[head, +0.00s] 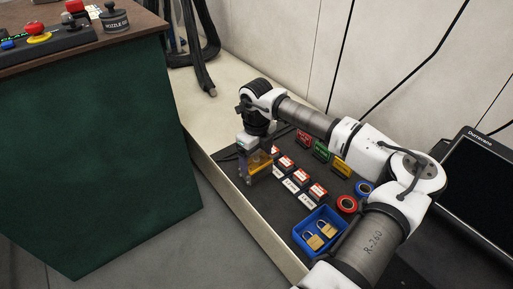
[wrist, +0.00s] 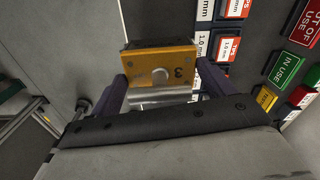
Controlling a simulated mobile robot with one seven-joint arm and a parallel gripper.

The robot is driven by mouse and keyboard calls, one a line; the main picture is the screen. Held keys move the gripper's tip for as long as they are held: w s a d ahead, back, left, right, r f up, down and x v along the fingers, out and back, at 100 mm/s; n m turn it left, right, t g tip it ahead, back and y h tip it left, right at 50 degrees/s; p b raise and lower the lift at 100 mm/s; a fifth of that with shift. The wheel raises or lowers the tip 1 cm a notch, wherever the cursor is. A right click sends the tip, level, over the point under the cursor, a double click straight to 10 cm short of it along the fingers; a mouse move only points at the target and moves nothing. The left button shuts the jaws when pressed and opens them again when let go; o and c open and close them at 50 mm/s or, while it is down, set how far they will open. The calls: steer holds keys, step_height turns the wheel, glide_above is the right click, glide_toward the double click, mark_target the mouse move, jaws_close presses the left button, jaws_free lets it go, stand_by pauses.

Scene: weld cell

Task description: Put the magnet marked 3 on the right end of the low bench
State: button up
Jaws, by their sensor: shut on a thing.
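My gripper (head: 250,176) is shut on an orange-yellow block, apparently the magnet (head: 261,160), near the front left part of the dark mat (head: 230,168) on the cream low bench (head: 205,103). In the wrist view, the magnet (wrist: 158,68) sits between the two dark fingers of my gripper (wrist: 162,84).
Red and white boxes (head: 288,163) stand in rows just right of the gripper. Behind them are coloured signs (head: 321,150). A blue tray (head: 303,229) with padlocks and tape rolls (head: 347,204) lie further right. A green cabinet (head: 105,160) stands left. The bench's far left surface is partly bare.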

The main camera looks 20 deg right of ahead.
steer(key=shift+f+b, duration=0.65)
steer(key=shift+f, duration=1.55)
steer(key=shift+f, duration=0.1)
steer(key=o, duration=2)
step_height(320, 180, up, 12)
steer(key=p, duration=0.4)
